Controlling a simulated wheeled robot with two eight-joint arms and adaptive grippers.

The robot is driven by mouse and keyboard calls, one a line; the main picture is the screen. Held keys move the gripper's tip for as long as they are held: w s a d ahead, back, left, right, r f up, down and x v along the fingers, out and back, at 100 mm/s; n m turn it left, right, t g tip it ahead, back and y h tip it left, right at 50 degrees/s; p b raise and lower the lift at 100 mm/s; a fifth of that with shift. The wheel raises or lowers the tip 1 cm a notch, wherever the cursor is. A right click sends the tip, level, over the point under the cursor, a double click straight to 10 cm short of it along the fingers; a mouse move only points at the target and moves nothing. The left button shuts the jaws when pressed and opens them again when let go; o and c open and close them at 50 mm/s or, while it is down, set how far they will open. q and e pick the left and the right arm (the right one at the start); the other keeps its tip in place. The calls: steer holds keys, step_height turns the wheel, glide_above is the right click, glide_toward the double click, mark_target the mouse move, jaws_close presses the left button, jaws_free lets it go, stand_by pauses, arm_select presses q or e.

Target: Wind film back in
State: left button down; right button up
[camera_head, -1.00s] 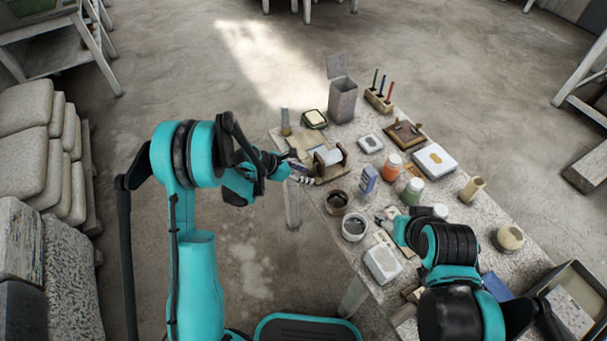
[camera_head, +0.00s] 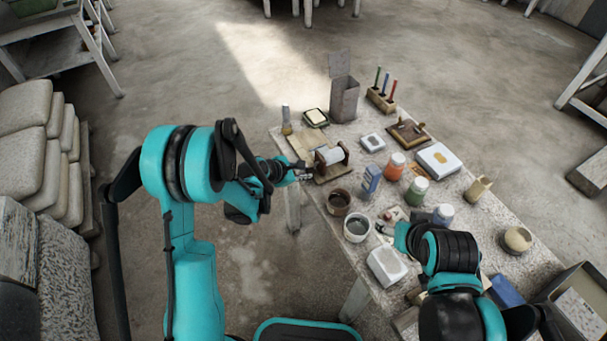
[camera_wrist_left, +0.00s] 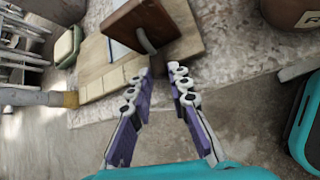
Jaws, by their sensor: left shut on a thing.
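The film winder (camera_head: 345,152) stands near the far left end of the table, with a white roll of film (camera_head: 331,156) between its dark wooden end plates. In the left wrist view an end plate (camera_wrist_left: 138,22) stands on a light wooden base (camera_wrist_left: 188,47). A grey bent crank (camera_wrist_left: 146,40) sticks out of this plate. My left gripper (camera_head: 305,171) is at the near side of the winder. In the left wrist view its fingertips (camera_wrist_left: 160,70) close around the crank's end, which they partly hide. My right gripper (camera_head: 384,229) is low over the table; its jaws are too small to read.
Two cups, one brown (camera_head: 338,202) and one pale (camera_head: 357,227), stand near the front edge. Bottles with orange (camera_head: 394,166) and green (camera_head: 414,191) bodies stand behind. A brush (camera_head: 286,121) stands left of the winder. A tall grey bin (camera_head: 344,99) stands behind it.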

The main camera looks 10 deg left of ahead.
arm_select(q)
steer(key=c, duration=1.4)
jaws_free()
